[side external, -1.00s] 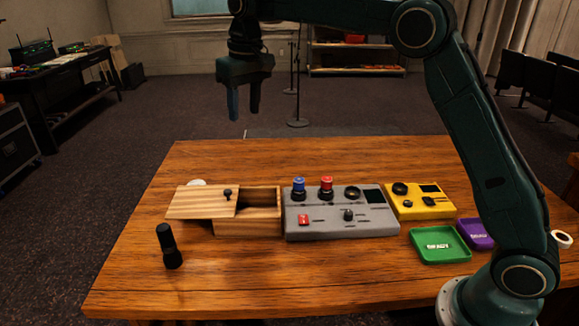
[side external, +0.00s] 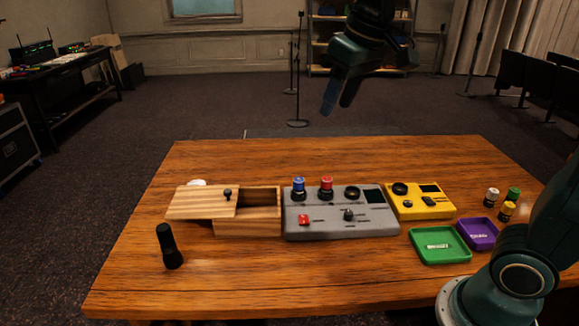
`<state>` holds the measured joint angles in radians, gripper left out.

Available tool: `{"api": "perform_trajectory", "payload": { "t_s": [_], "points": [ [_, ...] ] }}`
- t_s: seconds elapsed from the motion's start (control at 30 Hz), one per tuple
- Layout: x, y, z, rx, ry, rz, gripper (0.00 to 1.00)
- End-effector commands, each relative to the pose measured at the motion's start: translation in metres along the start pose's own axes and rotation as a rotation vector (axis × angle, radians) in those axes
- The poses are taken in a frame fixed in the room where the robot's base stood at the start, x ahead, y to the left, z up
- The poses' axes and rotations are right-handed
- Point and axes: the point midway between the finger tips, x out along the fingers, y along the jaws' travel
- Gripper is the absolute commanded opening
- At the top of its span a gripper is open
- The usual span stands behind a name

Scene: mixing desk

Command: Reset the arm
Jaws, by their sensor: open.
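My gripper (side external: 339,98) is open and empty. It hangs high above the far side of the table, tilted, with its fingers pointing down and a little left. It touches nothing. My arm's base stands at the table's right front corner.
On the wooden table (side external: 300,285) are a wooden box (side external: 250,228) with its lid shifted left, a black flashlight-like object (side external: 168,246), a grey mixer (side external: 340,228), a yellow device (side external: 420,205), a green tray (side external: 440,258), a purple tray (side external: 482,234) and small cylinders (side external: 506,211) at right.

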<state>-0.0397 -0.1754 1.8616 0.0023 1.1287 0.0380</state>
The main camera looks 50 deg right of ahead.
Motion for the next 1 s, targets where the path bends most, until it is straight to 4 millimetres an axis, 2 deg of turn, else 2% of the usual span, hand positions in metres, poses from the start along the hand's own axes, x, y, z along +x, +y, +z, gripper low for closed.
{"api": "perform_trajectory", "payload": {
  "t_s": [0.03, 0.27, 0.6, 0.8, 1.0],
  "points": [
    [-0.003, 0.002, 0.013, 0.000, 0.013, 0.000, 0.43],
    [-0.004, 0.007, 0.068, -0.001, 0.062, 0.003, 0.43],
    [0.012, 0.012, 0.146, -0.002, 0.132, 0.008, 0.43],
    [0.024, 0.014, 0.175, -0.003, 0.158, 0.011, 0.43],
    [0.028, 0.014, 0.183, -0.003, 0.165, 0.012, 0.43]
  ]
}}
